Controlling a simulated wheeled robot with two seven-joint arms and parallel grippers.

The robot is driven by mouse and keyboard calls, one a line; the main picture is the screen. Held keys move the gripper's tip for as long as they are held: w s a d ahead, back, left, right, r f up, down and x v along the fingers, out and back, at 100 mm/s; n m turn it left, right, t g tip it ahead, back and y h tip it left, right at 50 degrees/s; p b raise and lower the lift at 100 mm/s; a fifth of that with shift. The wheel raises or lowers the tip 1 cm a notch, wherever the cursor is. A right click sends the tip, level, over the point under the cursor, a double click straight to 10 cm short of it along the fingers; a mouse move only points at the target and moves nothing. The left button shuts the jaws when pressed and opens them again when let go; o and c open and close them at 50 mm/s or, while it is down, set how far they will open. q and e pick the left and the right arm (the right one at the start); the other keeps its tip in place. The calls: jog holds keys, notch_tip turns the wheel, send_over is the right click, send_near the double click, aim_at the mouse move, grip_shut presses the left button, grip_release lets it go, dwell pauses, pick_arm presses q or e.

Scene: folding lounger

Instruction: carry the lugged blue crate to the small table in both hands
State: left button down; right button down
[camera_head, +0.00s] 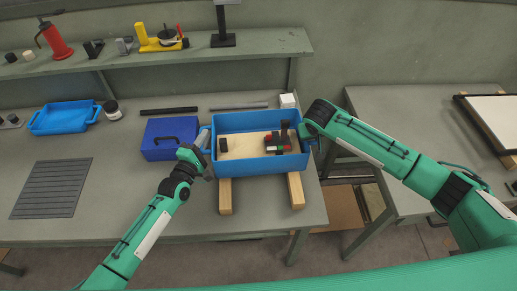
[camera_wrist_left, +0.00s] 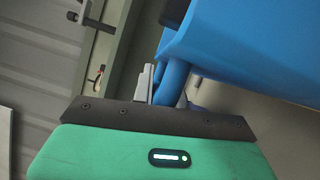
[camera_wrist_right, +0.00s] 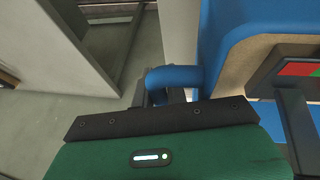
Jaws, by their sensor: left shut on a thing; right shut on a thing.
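The lugged blue crate (camera_head: 262,185) is near the right end of the long grey bench, over two wooden strips (camera_head: 225,197). I cannot tell whether it rests on them. It looks level and holds a small black block and a dark item with red, green and white parts. My left gripper (camera_head: 206,150) is shut on its left lug, which shows in the left wrist view (camera_wrist_left: 172,82). My right gripper (camera_head: 309,137) is shut on its right lug, which shows in the right wrist view (camera_wrist_right: 174,78). The small table (camera_head: 400,110) appears to be the grey one at right.
A dark blue box (camera_head: 158,152) sits just left of the crate. A blue tray (camera_head: 66,117) and ribbed mat (camera_head: 52,188) lie farther left. A gap separates bench and table; a white-topped board (camera_head: 495,115) lies at the table's right.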

jog(key=shift+r, duration=0.25)
dwell(0.4)
